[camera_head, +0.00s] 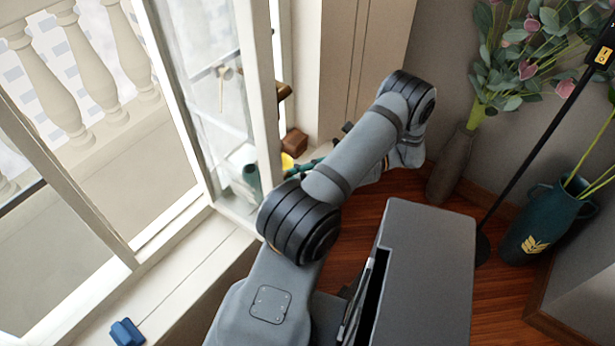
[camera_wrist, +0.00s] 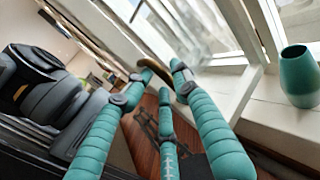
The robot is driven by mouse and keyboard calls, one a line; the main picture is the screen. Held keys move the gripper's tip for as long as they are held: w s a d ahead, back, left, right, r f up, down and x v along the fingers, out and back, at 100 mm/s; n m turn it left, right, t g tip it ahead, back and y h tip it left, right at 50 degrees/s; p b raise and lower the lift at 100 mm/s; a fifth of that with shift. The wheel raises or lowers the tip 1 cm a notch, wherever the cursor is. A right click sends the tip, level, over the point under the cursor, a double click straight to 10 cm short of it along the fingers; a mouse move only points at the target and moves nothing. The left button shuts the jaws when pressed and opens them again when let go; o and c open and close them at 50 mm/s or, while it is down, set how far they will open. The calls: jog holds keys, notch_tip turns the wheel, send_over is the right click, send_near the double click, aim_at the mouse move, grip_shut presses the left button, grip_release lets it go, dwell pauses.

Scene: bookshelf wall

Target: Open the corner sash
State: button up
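The corner sash (camera_head: 257,75) is a white-framed glass panel. In the head view it stands at an angle to the window wall, left of my arm. My gripper's teal fingers (camera_head: 302,168) show only in part behind my arm, close to the sash's right edge. In the wrist view my gripper (camera_wrist: 163,72) has its fingertips apart, beside a curved brass handle (camera_wrist: 152,68) near the white frame. The handle runs by the fingertips; whether they touch or grip it I cannot tell.
A teal vase (camera_wrist: 300,78) stands on the white sill close by. A blue block (camera_head: 127,332) lies on the sill at the lower left. A tall flower vase (camera_head: 452,165), a dark teal vase (camera_head: 540,225) and a thin black pole (camera_head: 530,160) stand to the right on the wooden floor.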

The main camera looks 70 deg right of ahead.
jog(key=v, duration=0.5)
jog(key=shift+s+d+f, duration=0.1)
jog(key=shift+s, duration=0.2)
